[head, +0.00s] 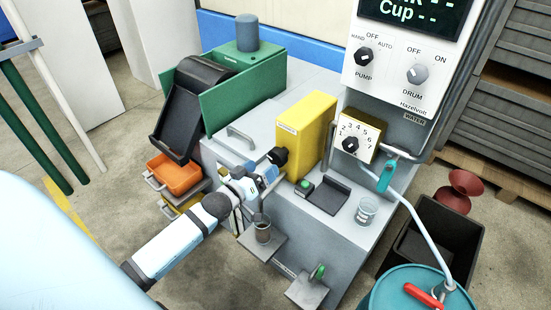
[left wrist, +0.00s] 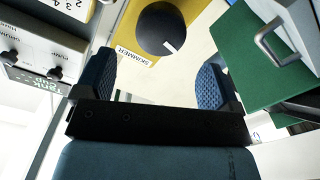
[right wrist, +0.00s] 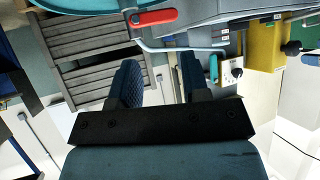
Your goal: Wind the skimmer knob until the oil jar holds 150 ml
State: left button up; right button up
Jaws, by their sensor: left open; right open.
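The black skimmer knob (head: 278,156) sticks out from the left side of the yellow skimmer box (head: 306,130). In the left wrist view the knob (left wrist: 161,28) carries a white pointer mark, beside a SKIMMER label (left wrist: 136,57). My left gripper (head: 268,173) is open just short of the knob; in its wrist view the fingers (left wrist: 155,80) stand apart with the knob beyond their tips, not between them. A small brownish jar (head: 262,230), apparently the oil jar, stands on a grey ledge below; its level is unreadable. My right gripper (right wrist: 161,82) is open and empty.
A clear beaker (head: 366,212) stands on the grey bench's right. A numbered dial (head: 350,144) and the panel with PUMP and DRUM switches (head: 400,70) are at the right. The display (head: 410,15) shows "Cup --". A teal drum (head: 400,290) has a red lever (head: 424,296).

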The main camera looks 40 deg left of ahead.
aim_at(273, 159)
pick_arm(q)
jog(key=w, duration=0.6)
jog(key=shift+w+d+b, duration=0.3)
jog(key=shift+w, duration=0.05)
jog(key=c, duration=0.9)
